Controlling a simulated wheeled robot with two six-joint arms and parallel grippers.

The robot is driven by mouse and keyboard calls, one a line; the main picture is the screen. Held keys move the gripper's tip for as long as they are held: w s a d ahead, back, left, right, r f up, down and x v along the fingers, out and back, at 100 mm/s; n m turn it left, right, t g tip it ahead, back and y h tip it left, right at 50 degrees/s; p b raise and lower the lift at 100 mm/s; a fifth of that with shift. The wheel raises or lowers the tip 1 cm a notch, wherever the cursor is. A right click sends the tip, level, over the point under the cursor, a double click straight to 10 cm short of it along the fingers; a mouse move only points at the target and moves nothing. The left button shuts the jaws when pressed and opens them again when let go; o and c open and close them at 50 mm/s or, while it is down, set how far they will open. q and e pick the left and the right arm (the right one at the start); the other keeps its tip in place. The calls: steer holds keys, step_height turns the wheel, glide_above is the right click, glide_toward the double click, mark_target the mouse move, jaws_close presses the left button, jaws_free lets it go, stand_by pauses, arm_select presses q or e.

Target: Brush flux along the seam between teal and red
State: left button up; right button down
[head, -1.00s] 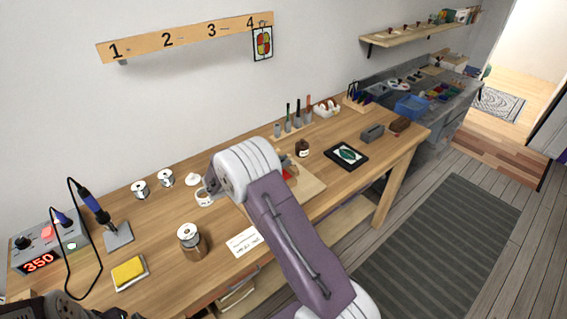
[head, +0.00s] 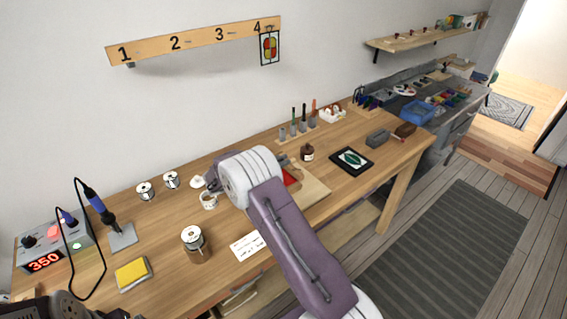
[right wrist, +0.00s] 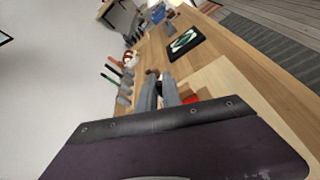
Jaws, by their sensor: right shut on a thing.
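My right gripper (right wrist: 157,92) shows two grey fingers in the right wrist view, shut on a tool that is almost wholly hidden. It is over the wooden board (head: 315,190), beside a red glass piece (head: 292,177). The red piece also shows in the right wrist view (right wrist: 190,99), just right of the fingers. In the head view my right forearm hides the gripper and most of the work on the board. No teal piece or seam can be made out. My left gripper is not in view; only a dark part of my arm shows at bottom left.
Behind the board stand a brown bottle (head: 307,153) and a tool rack (head: 299,132). A black-framed picture (head: 351,160) lies to the right.

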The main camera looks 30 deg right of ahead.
steer(key=shift+w, duration=0.2)
steer(key=shift+w+a, duration=0.1)
steer(key=shift+w, duration=0.45)
steer(key=shift+r, duration=0.1)
steer(key=shift+r+p, duration=2.25)
steer(key=shift+r, duration=0.8)
steer(key=shift+f, duration=0.1)
